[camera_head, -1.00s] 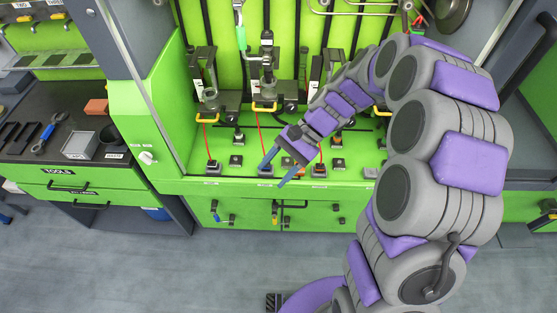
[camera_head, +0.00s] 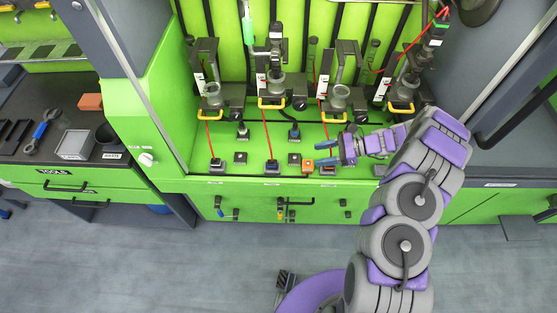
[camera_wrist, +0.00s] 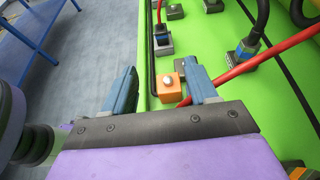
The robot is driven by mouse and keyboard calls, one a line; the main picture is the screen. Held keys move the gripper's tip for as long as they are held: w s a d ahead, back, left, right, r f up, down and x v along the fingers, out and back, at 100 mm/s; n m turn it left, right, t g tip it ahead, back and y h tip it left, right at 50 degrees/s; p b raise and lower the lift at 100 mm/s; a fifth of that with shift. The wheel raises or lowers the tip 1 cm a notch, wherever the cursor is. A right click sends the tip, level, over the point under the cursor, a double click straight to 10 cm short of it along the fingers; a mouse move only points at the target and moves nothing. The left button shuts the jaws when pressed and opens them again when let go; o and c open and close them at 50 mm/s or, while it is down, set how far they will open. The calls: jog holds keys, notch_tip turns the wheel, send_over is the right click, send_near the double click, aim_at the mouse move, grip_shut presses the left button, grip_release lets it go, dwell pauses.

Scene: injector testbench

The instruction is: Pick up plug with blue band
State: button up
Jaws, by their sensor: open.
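A dark plug with a blue band (camera_head: 294,132) and a black cable stands in a socket on the green bench; it also shows at the upper right of the wrist view (camera_wrist: 243,54). A second plug (camera_wrist: 162,42), with a red cable and some blue on it, sits farther ahead near the bench edge, also in the head view (camera_head: 272,166). My gripper (camera_head: 322,154) is open and empty, low over the bench and right of both plugs, pointing left. In the wrist view an orange block with a white button (camera_wrist: 170,90) shows between its fingertips.
Red cables run across the bench, one (camera_wrist: 232,72) close beside my right finger in the wrist view. Clamp fixtures with yellow handles (camera_head: 339,104) stand along the back. A tool counter (camera_head: 60,160) is at the left. The floor in front is clear.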

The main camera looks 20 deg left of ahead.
jog(key=b, duration=0.2)
send_near(275, 162)
jog(key=x, duration=0.4)
jog(key=shift+s+f, duration=0.1)
jog(key=shift+f, duration=0.2)
jog(key=shift+r+b+x, duration=0.15)
jog(key=shift+b+x, duration=0.25)
jog(key=shift+x, duration=0.95)
jog(key=shift+r+b+x, duration=0.15)
jog(key=shift+b+x, duration=0.2)
jog(key=shift+x, duration=1)
grip_shut()
